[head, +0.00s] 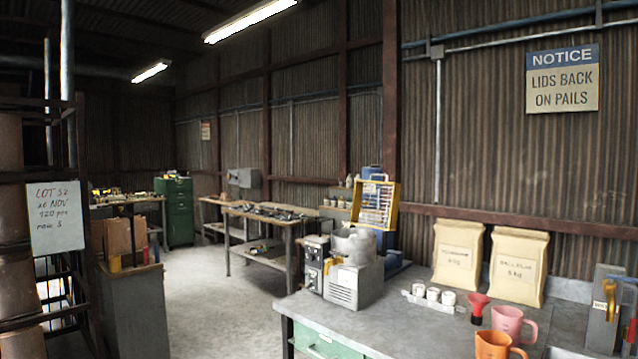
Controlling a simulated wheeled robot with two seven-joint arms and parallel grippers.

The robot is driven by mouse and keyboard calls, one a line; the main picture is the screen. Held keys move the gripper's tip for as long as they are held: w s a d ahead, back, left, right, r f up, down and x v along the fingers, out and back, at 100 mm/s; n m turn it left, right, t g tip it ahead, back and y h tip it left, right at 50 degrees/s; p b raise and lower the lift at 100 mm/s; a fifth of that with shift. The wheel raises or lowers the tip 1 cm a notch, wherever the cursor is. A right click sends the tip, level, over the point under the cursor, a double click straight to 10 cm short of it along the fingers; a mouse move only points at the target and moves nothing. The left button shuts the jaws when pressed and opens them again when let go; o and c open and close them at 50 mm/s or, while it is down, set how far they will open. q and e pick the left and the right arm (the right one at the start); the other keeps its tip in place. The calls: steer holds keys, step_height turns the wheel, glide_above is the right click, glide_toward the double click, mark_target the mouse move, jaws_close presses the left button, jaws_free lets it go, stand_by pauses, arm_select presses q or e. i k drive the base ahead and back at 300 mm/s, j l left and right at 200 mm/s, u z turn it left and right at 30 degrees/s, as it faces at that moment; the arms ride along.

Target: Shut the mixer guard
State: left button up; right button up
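A grey mixer (350,282) stands at the back left of the near bench, with a pale bowl-like top and a control panel (314,268) on its left side. A yellow-framed guard with bars (393,207) stands raised and upright above and behind the mixer's top. Its lower edge and hinge are partly hidden, so I cannot tell exactly where it joins. A small yellow part (333,264) shows at the mixer's front left. Neither of my grippers is in view.
The near bench (410,325) holds small white cups (433,294), a red funnel (479,304), an orange jug (494,345), a pink jug (512,324) and two paper sacks (519,265). A grey device (603,310) stands at the right edge. Bare benchtop lies before the mixer.

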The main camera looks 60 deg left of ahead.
mark_target(358, 185)
steer(key=i+u, duration=0.2)
steer(key=u, duration=0.25)
steer(key=i+u, duration=0.15)
steer(key=u, duration=0.3)
steer(key=i+l+u, duration=0.1)
steer(key=u, duration=0.35)
steer(key=i+l+u, duration=0.15)
steer(key=u, duration=0.3)
steer(key=i+l+u, duration=0.1)
steer(key=i+l, duration=0.4)
steer(key=l, duration=0.25)
steer(key=i+l+u, duration=0.15)
steer(key=l, duration=0.25)
steer(key=i, duration=0.1)
